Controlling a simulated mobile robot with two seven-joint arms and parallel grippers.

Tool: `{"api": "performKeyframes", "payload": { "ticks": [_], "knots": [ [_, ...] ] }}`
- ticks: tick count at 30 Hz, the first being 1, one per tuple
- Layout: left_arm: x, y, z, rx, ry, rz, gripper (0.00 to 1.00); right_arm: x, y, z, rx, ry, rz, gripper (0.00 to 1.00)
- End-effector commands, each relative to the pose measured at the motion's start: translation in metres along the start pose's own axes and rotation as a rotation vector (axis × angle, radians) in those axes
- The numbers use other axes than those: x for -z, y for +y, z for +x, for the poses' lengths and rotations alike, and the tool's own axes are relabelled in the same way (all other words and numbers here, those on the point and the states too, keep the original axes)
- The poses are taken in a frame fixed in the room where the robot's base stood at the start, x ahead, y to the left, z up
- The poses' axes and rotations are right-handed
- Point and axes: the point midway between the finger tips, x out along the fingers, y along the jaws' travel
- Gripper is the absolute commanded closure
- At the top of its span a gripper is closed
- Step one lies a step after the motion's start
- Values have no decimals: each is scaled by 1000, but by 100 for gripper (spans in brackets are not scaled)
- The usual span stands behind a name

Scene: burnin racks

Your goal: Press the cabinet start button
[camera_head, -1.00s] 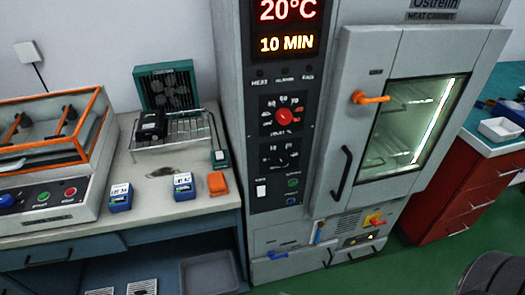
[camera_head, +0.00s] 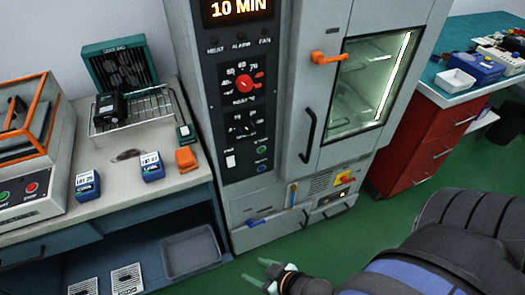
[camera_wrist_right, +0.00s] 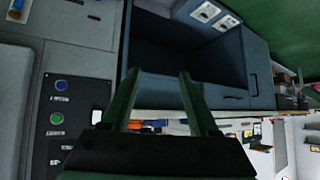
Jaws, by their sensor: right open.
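The grey heat cabinet (camera_head: 290,70) stands upright with its glass door shut. Its black control panel has a round green button (camera_head: 262,149) above a blue button (camera_head: 262,168), right of a white rocker switch (camera_head: 229,160). The labels are too small to read. In the right wrist view the green button (camera_wrist_right: 56,118) and blue button (camera_wrist_right: 61,86) are at the left. My right gripper (camera_head: 258,273) is low in front of the cabinet, below and apart from the panel. In the wrist view its two fingers (camera_wrist_right: 159,76) are spread with nothing between them. My left gripper is not seen.
A red dial (camera_head: 246,84) and a black dial (camera_head: 245,124) sit above the buttons. An orange latch (camera_head: 328,57) and black handle (camera_head: 308,135) stick out from the door. A bench (camera_head: 118,190) is left of the cabinet, a red drawer unit (camera_head: 415,150) right. Green floor is clear in front.

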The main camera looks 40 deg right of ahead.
Motion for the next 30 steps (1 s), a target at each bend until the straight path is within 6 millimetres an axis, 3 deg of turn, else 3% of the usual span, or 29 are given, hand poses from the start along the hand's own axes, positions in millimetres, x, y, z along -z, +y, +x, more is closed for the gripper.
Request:
{"api": "performKeyframes", "payload": {
  "ticks": [2,15,30],
  "knots": [
    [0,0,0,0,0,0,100,0,0,0,0,0,0,49],
    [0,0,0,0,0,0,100,0,0,0,0,0,0,99],
    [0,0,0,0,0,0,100,0,0,0,0,0,1,100]
  ]
}}
